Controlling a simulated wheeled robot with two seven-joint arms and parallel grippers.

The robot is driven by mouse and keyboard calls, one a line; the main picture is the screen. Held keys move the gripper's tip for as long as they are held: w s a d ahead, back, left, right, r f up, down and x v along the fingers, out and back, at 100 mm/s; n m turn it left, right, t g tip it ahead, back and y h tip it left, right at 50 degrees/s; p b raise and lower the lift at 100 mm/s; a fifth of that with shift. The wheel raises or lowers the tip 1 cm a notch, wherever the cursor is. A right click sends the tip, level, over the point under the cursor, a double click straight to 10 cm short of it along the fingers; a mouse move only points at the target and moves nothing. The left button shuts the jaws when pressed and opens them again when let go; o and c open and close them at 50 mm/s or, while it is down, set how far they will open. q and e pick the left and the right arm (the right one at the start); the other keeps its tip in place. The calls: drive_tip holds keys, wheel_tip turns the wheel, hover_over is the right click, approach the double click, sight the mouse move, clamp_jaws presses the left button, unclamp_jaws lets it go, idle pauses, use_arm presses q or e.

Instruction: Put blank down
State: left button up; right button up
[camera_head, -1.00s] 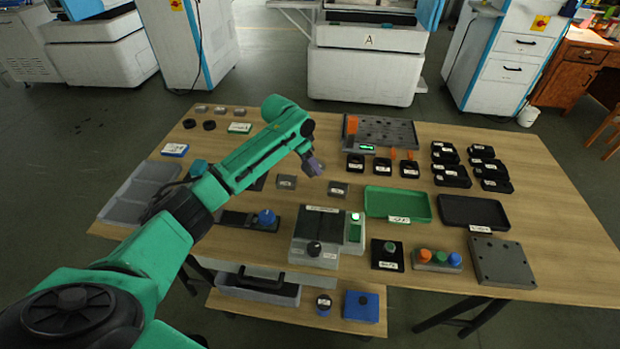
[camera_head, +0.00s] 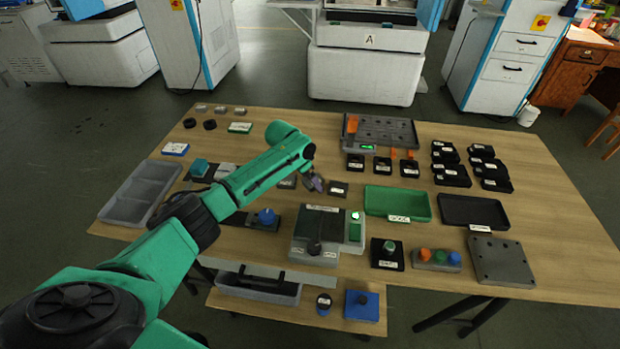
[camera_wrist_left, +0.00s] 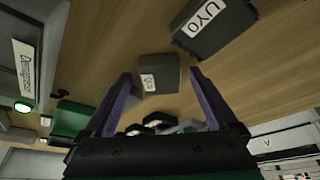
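My left gripper (camera_head: 316,184) hangs low over the table, between two small grey labelled blocks, one on its left (camera_head: 286,182) and one on its right (camera_head: 338,189). In the wrist view its two purple fingers (camera_wrist_left: 158,85) are spread, with nothing seen gripped. A small grey labelled block (camera_wrist_left: 158,74) lies on the wood beyond the fingertips, apart from them. A larger dark block marked UYO (camera_wrist_left: 215,28) lies nearby at the top. Which of these blocks is the blank I cannot tell. My right gripper is out of view.
A grey device with a lit green light (camera_head: 315,226) stands in front of the gripper. A green tray (camera_head: 396,204) and a black tray (camera_head: 472,210) lie to the right. Several small black boxes (camera_head: 450,175) stand behind them. A grey divided bin (camera_head: 140,192) is at the left edge.

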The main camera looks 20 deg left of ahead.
use_arm(q)
drive_tip(key=shift+r, duration=0.2)
drive_tip(key=v, duration=1.2)
